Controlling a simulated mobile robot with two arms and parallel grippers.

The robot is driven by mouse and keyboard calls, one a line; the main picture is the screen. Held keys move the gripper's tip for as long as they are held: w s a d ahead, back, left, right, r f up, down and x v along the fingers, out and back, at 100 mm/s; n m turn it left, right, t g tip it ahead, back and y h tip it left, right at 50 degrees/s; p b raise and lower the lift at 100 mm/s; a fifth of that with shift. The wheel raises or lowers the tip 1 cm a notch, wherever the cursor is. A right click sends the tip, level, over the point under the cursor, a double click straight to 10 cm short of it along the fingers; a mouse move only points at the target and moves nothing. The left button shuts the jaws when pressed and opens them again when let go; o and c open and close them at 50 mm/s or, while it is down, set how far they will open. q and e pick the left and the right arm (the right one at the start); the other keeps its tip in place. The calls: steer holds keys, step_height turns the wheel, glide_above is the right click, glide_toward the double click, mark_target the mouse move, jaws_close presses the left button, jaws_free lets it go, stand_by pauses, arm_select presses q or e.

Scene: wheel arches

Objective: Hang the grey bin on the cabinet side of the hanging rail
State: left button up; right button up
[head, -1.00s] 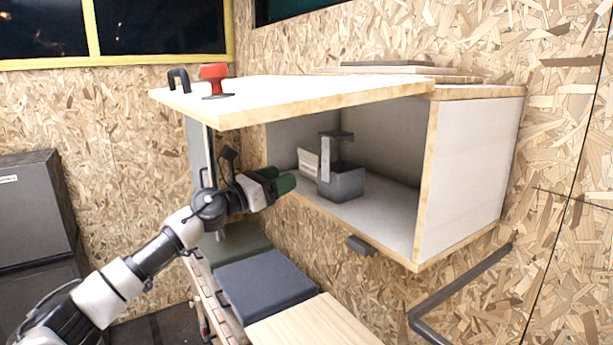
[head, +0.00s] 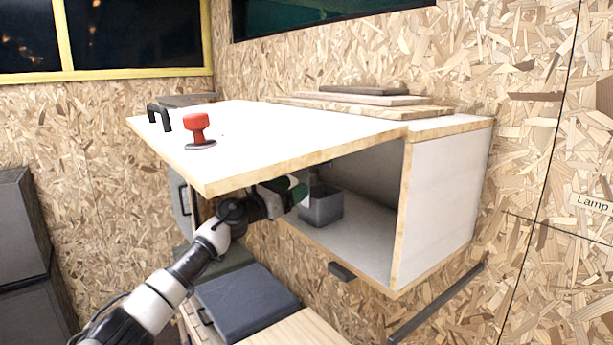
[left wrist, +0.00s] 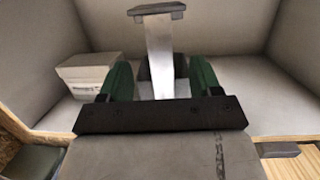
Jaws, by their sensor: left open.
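The grey bin (head: 322,207) stands upright on the cabinet floor, inside the open cabinet (head: 350,238). In the left wrist view its pale upright strap (left wrist: 159,50) rises to a dark top piece (left wrist: 157,9); most of the bin's body is hidden behind my gripper. My left gripper (head: 298,190) reaches in under the raised door, close to the bin. Its green fingers (left wrist: 162,78) are open, with the strap showing between them. A dark grey rail (head: 435,305) is fixed on the wall below the cabinet's right side. My right gripper is not in view.
The raised cabinet door (head: 270,140) covers the arm from above and carries a red knobbed piece (head: 197,128) and a black handle (head: 159,116). A white box (left wrist: 88,72) stands left of the bin. A dark case (head: 245,298) lies below.

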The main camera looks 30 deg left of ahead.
mark_target(305, 171)
arm_select(q)
steer(key=shift+b+x, duration=0.4)
steer(key=shift+x, duration=2.2)
steer(key=shift+c, duration=0.3)
steer(key=c, duration=1)
steer(key=shift+r, duration=0.15)
steer(key=shift+r+p, duration=1)
steer(key=shift+r, duration=0.2)
